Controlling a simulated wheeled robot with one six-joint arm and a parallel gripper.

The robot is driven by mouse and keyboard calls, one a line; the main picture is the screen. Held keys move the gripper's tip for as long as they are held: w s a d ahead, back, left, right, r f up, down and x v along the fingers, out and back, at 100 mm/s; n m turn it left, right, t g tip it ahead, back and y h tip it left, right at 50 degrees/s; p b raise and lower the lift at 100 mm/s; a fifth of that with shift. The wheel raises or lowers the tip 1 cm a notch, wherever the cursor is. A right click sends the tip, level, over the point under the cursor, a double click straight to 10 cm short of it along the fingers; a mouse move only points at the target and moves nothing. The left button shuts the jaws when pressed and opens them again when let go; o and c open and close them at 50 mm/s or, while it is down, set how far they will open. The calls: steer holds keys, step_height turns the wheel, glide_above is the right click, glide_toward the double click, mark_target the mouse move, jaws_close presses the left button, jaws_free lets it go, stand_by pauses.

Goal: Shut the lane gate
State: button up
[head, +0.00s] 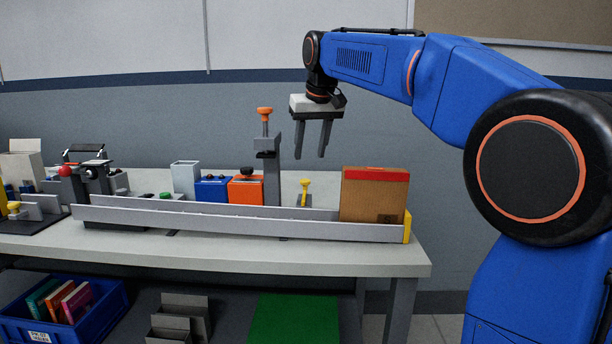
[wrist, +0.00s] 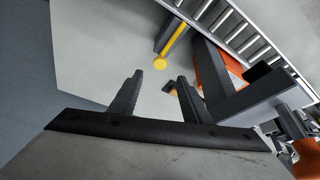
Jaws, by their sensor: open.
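The lane (head: 235,223) is a long trough with low grey metal side rails on the table. A small grey piece with a yellow T-shaped handle (head: 304,187) stands at its back side, left of a cardboard box; it looks like the gate, but I cannot tell how far it is swung. In the wrist view a yellow handle (wrist: 172,40) lies beyond my fingertips, near the rollers (wrist: 250,30) of the lane. My gripper (head: 311,157) points down, open and empty, above and slightly right of the yellow handle, apart from it. It also shows in the wrist view (wrist: 158,85).
A tall grey post with an orange knob (head: 265,114) stands just left of my gripper. The cardboard box (head: 372,195) with a red top band sits at the lane's right end by a yellow end plate (head: 407,227). Blue (head: 214,189) and orange (head: 245,191) boxes stand farther left.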

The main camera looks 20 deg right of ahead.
mark_target(305, 180)
steer(key=x, duration=0.9)
steer(key=shift+f, duration=0.15)
steer(key=shift+c, duration=0.6)
